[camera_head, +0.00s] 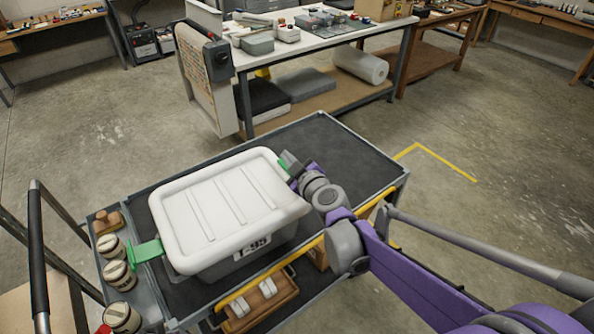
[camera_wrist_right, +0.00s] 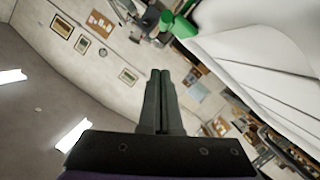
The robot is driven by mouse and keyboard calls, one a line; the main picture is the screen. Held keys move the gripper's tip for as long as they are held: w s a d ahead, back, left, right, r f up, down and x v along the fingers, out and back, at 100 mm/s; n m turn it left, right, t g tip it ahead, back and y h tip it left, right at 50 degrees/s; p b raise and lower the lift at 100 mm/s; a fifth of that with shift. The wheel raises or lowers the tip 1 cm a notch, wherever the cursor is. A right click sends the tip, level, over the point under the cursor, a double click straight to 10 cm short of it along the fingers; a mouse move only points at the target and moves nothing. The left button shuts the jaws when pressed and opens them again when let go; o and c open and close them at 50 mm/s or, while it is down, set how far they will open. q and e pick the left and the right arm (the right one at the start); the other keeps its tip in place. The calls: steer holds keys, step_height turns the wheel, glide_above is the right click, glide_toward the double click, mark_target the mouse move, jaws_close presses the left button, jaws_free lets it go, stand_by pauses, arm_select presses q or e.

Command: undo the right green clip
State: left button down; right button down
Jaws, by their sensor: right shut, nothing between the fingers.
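A grey box (camera_head: 236,262) with a white lid (camera_head: 222,205) and a label on its front stands on the cart. The left green clip (camera_head: 147,251) sticks outward from the lid's left edge. The right green clip (camera_head: 283,167) is at the lid's right edge, mostly hidden by my right gripper (camera_head: 289,160). In the right wrist view, the green clip (camera_wrist_right: 182,26) shows beside the white lid (camera_wrist_right: 255,55), beyond the fingertips. My right gripper (camera_wrist_right: 159,74) is shut and empty, close to the clip; I cannot tell whether it touches. My left gripper is out of view.
The cart (camera_head: 345,148) has bare dark top behind the box. Several jars (camera_head: 118,275) and a wooden block (camera_head: 107,222) stand at its left end. A wooden tray (camera_head: 262,305) is low at the front. A workbench (camera_head: 310,38) stands behind; floor at right is clear.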

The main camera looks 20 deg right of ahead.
steer(key=shift+w+d+f, duration=0.25)
steer(key=shift+d+f, duration=0.1)
steer(key=shift+f, duration=0.25)
steer(key=shift+w+d+f, duration=0.2)
steer(key=shift+d+f, duration=0.1)
steer(key=shift+f, duration=0.25)
steer(key=shift+w+d+f, duration=0.25)
steer(key=shift+d+f, duration=0.1)
steer(key=shift+f, duration=0.25)
steer(key=shift+d, duration=0.1)
steer(key=shift+w+d+m, duration=0.15)
steer(key=shift+d+m, duration=0.1)
steer(key=shift+m, duration=0.05)
